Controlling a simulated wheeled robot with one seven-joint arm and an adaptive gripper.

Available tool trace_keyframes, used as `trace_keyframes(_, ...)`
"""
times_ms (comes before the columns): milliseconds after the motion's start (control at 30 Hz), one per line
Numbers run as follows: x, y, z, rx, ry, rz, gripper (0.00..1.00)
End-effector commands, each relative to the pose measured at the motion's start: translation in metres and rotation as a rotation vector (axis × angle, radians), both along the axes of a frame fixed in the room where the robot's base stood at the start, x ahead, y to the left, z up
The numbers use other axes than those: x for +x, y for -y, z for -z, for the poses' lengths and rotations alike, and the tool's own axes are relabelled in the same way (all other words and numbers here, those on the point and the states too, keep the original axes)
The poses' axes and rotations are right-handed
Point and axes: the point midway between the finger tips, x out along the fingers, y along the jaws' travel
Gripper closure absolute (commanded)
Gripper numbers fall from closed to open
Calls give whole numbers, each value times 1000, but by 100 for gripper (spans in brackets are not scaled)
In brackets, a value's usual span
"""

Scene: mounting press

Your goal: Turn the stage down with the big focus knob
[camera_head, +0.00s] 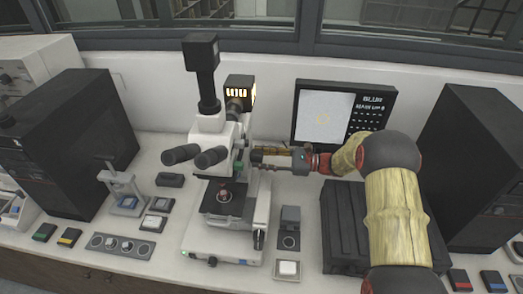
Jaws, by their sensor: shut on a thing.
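A white microscope (228,140) with black eyepieces stands at the middle of the bench. Its dark stage (215,209) carries a small round reddish sample (224,196) below the objectives. My gripper (260,158) comes in from the right at the microscope's right side, level with the part above the stage. Its fingers are shut on what seems to be the big focus knob, mostly hidden by the fingers in this view.
A small dark upright part (259,239) stands at the base's right. A black case (345,232) lies under my arm. Tall black cabinets (75,140) stand left and right (475,160). Small switch boxes (121,246) line the bench front.

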Motion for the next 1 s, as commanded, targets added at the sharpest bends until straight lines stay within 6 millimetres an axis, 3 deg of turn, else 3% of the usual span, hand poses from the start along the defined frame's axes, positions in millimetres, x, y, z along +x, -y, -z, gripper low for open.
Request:
trace_keyframes(567,0,0,0,18,-92,1,87)
trace_keyframes(600,0,0,0,18,-92,1,60)
trace_keyframes(900,0,0,0,18,-92,1,43)
trace_keyframes(1000,0,0,0,18,-92,1,43)
